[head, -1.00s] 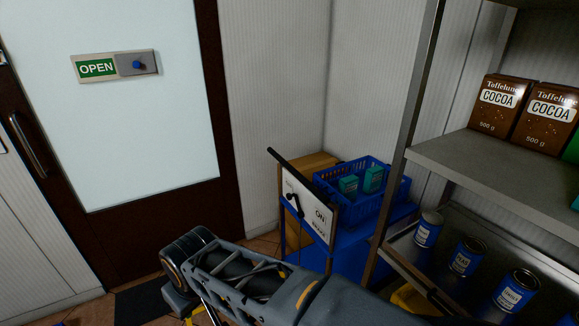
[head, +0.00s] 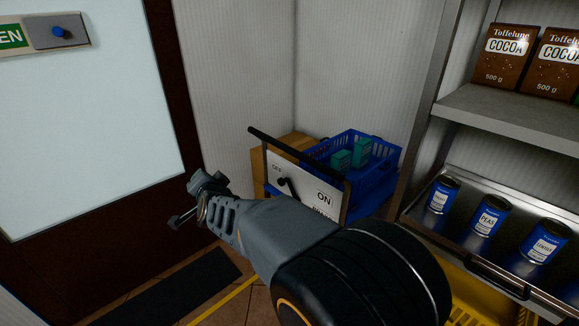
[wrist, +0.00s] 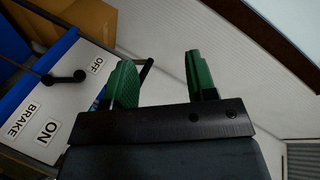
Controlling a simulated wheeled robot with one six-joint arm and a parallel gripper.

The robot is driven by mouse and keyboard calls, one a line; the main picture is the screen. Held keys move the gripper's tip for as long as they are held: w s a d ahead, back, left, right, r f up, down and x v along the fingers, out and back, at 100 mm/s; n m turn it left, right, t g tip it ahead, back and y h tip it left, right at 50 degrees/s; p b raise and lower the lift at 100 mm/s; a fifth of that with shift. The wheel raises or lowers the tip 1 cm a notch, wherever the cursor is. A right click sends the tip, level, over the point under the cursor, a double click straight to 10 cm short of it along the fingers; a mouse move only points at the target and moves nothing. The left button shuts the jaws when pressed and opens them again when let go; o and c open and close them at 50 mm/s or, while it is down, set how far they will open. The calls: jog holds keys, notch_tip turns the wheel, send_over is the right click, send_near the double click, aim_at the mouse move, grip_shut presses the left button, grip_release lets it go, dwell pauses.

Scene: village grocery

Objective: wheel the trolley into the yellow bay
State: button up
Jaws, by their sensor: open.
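The trolley (head: 370,206) is blue, with a black push handle (head: 300,160) and a white panel (head: 305,192) marked BRAKE, ON and OFF. It stands in the corner by the shelving, and its lower part is hidden. The panel's black lever (head: 288,187) also shows in the wrist view (wrist: 64,77); I cannot tell its setting. My gripper (head: 190,203) is open and empty, left of the panel and apart from it. Its green fingers show in the wrist view (wrist: 163,78). A yellow floor line (head: 228,300) runs beneath my arm; the bay's full outline is hidden.
A blue basket (head: 385,172) with teal boxes (head: 341,160) sits on the trolley. A cardboard box (head: 258,165) stands behind it. Shelving (head: 520,118) with tins and cocoa is right. A yellow crate (head: 490,308) is below. A door (head: 90,130) and dark mat (head: 175,290) are left.

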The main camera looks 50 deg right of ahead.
jog(key=d+f+m+g+h+b, duration=0.1)
jog(key=d+f+m+h+b, duration=0.2)
jog(key=d+m+h, duration=0.5)
jog(key=m+g+h+b, duration=0.3)
jog(key=m+g+h, duration=0.3)
jog(key=m, duration=0.2)
send_near(288, 152)
jog(key=shift+m, duration=0.3)
jog(key=x, duration=1.1)
jog(key=shift+w+d+p, duration=0.2)
jog(key=shift+d+p, duration=0.1)
jog(key=shift+p, duration=0.05)
jog(key=shift+c, duration=0.3)
grip_shut()
